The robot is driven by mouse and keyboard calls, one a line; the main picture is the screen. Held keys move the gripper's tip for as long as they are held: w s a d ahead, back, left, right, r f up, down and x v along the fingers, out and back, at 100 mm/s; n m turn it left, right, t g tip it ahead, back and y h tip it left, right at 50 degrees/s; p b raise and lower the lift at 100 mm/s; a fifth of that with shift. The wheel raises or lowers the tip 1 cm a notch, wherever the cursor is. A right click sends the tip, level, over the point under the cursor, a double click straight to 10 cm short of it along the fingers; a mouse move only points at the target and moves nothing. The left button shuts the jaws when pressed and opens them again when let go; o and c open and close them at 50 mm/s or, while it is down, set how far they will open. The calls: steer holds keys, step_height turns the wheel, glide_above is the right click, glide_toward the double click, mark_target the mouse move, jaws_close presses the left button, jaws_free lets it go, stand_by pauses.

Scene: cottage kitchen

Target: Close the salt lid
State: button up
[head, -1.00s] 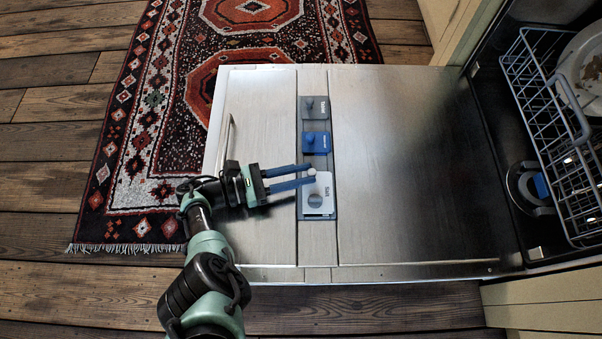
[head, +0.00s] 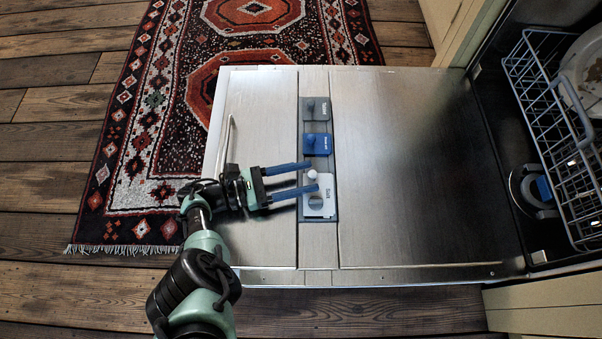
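The white salt lid (head: 326,193), marked "Salt", lies at the near end of a grey strip on the open dishwasher door. Its pale round knob (head: 312,174) stands at the lid's far end. A grey round patch shows at the lid's near part; I cannot tell if it is an opening. My gripper (head: 314,176) reaches in from the left with its two blue fingers apart. One fingertip is on the far side of the knob, the other on the near side, over the lid. A gap shows around the knob, and the near finger hides part of the lid.
A blue lid (head: 318,144) and a grey lid (head: 316,108), each with a knob, lie farther along the strip. The flat steel door (head: 415,170) is otherwise clear. A wire rack (head: 545,100) with a plate stands at the right.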

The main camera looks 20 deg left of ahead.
steer(key=shift+a+r, duration=0.1)
step_height(320, 180, up, 10)
steer(key=p, duration=1)
